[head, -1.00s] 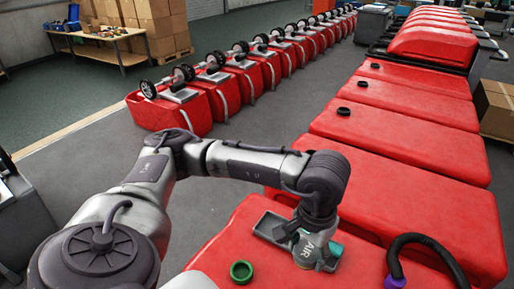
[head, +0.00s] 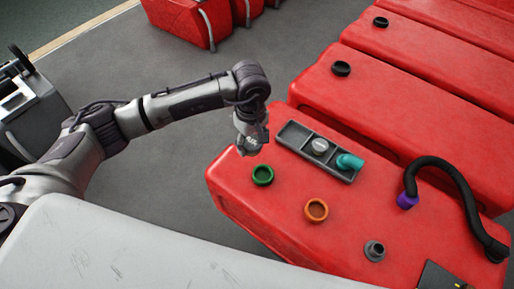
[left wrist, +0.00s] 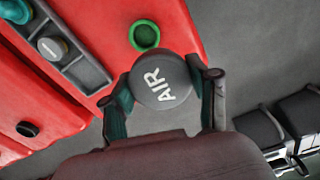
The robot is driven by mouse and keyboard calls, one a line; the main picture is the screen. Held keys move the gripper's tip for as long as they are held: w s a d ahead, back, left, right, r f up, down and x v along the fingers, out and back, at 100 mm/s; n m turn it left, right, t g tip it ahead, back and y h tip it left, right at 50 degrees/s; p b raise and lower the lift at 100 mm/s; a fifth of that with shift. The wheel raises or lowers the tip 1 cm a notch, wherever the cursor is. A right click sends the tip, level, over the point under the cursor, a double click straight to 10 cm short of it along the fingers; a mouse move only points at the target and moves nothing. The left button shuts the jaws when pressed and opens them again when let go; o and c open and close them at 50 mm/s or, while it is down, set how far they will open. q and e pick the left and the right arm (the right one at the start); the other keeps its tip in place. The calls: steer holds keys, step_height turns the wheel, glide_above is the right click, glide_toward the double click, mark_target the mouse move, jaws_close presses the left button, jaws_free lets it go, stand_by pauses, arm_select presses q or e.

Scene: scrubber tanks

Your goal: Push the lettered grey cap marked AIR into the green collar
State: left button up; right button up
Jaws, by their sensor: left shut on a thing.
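My left gripper (head: 252,148) is shut on the grey cap marked AIR (left wrist: 163,83). In the left wrist view the cap sits between the two fingers, its white letters facing the camera. The cap also shows, small, in the head view (head: 251,142). The green collar (head: 262,175) is an open ring on the red tank top, just below the gripper in the head view. In the left wrist view the collar (left wrist: 145,36) lies beyond the cap, apart from it and uncovered. My right gripper is not in view.
A grey tray (head: 294,134) holds a pale round cap (head: 320,146) and a teal elbow (head: 350,161). An orange collar (head: 316,210), a grey fitting (head: 375,250) and a black hose (head: 435,163) with a purple end (head: 407,201) are on the same red tank (head: 270,220).

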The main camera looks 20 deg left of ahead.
arm_select(q)
steer(key=d+f+n+b, duration=0.1)
steer(key=f+n, duration=0.1)
steer(key=f, duration=0.2)
steer(key=w+d+f+n+b, duration=0.1)
steer(key=f+n, duration=0.1)
steer(key=f, duration=0.3)
steer(key=w+d+f+n+b, duration=0.1)
steer(key=f+n, duration=0.1)
steer(key=f, duration=0.2)
steer(key=shift+w+f+n, duration=0.1)
steer(key=shift+f+n, duration=0.2)
steer(key=shift+f, duration=0.05)
steer(key=shift+f+b, duration=0.6)
steer(key=shift+b, duration=0.15)
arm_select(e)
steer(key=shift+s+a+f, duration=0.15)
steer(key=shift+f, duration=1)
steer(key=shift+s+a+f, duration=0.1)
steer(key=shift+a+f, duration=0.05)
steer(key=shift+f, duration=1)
arm_select(q)
steer(key=shift+f, duration=0.1)
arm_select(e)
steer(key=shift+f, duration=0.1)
arm_select(q)
steer(key=shift+f+b, duration=0.1)
steer(key=shift+b, duration=0.25)
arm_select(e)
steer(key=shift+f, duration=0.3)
